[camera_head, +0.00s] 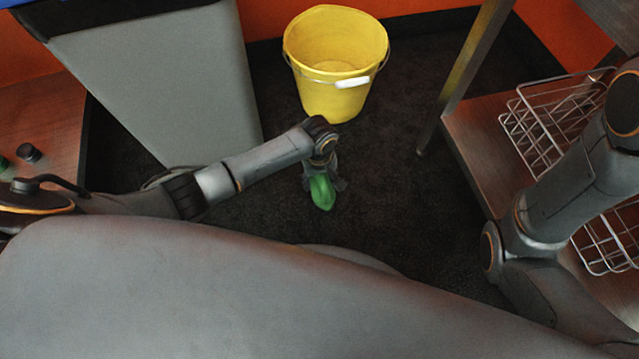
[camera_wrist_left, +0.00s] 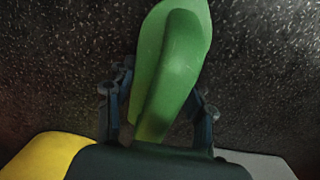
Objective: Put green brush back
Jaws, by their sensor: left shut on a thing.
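The green brush (camera_head: 321,192) is held in my left gripper (camera_head: 325,178), over the dark floor just in front of the yellow bucket (camera_head: 333,97). In the left wrist view the brush (camera_wrist_left: 172,70) stands out between the two fingers, and my left gripper (camera_wrist_left: 158,110) is shut on it. Its far part is smooth and green; the part near the palm is hidden by the gripper. The bucket is upright, with a white handle grip, and looks empty. My right arm is at the right edge; its gripper is out of the picture.
A grey bin (camera_head: 165,85) stands at the left, beside a wooden surface (camera_head: 45,120) with small dark and green items. At the right, a shelf (camera_head: 478,140) holds a wire basket (camera_head: 550,115), with a metal leg in front. The dark floor (camera_head: 420,215) between is clear.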

